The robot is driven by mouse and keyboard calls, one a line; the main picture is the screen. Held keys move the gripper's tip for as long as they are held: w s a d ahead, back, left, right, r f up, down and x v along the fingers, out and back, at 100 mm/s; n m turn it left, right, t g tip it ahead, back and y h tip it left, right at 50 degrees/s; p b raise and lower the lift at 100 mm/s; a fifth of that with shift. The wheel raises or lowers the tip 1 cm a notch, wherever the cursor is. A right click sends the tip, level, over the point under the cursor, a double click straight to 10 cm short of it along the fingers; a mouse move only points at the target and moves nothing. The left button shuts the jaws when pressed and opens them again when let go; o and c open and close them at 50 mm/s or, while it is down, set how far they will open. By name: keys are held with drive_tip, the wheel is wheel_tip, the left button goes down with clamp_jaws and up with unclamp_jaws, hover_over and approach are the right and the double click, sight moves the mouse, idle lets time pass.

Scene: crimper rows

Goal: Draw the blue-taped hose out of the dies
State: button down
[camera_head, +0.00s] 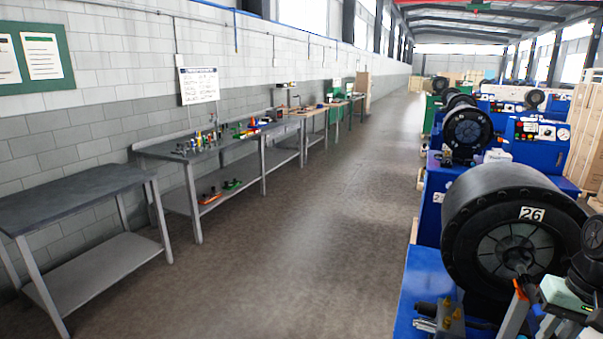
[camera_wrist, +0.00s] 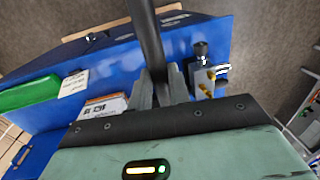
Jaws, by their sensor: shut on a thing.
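My gripper (camera_head: 527,284) is low in front of that face. In the wrist view my gripper (camera_wrist: 161,86) is shut on a black hose (camera_wrist: 147,38), which passes between the two grey fingers and runs up out of the frame. No blue tape shows on the visible length. I cannot tell whether the hose end is inside the dies.
Below the crimper is a blue base (camera_head: 424,290) with brass and black fittings (camera_head: 447,315) beside my gripper. More blue crimpers (camera_head: 467,130) stand behind it. A grey table (camera_head: 75,192) and a workbench with tools (camera_head: 215,145) line the left wall. The aisle floor between is clear.

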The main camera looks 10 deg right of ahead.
drive_tip(key=shift+r+p, duration=3.55)
drive_tip(key=shift+p, duration=0.2)
